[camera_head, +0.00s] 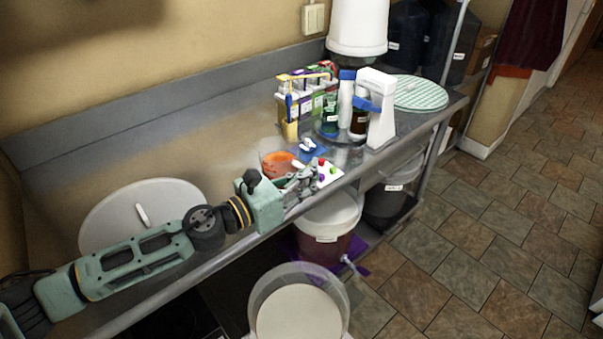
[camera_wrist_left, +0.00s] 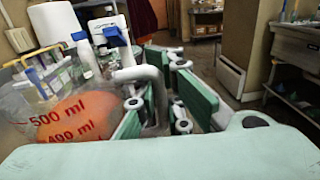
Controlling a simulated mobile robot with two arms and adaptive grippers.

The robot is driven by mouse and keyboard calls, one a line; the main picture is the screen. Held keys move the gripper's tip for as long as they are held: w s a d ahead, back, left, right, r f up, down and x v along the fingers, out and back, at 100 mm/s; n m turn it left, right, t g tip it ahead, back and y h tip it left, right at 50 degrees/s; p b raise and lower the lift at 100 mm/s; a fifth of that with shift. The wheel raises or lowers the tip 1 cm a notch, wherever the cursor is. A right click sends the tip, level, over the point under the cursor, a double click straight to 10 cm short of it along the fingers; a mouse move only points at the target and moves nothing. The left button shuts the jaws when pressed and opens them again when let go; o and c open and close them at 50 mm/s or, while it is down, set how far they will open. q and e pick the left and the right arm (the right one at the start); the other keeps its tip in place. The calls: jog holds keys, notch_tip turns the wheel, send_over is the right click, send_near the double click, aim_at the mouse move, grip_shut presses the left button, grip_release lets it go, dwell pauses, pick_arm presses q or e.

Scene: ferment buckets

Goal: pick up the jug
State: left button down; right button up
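The jug (camera_head: 275,161) is a clear measuring vessel with orange contents, standing on the metal counter. In the left wrist view the jug (camera_wrist_left: 40,112) is large at the left, with red 500 ml and 400 ml marks. A pale curved piece that looks like its handle (camera_wrist_left: 138,73) reaches toward the fingers. My left gripper (camera_head: 302,182) is low beside the jug, on its right and near side. In the wrist view the left gripper's fingers (camera_wrist_left: 168,105) stand apart, with the handle at or between them. Contact is unclear. My right gripper is out of view.
Labelled cartons (camera_head: 298,92), bottles (camera_head: 357,120) and a white stand-like device (camera_head: 378,108) stand behind the jug. A round white lid (camera_head: 100,220) lies at left. Buckets (camera_head: 328,222) stand below the counter edge.

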pick_arm(q)
jog(key=shift+s+d+r, duration=0.2)
jog(key=shift+d+r, duration=0.25)
jog(key=shift+d, duration=0.15)
dwell(0.8)
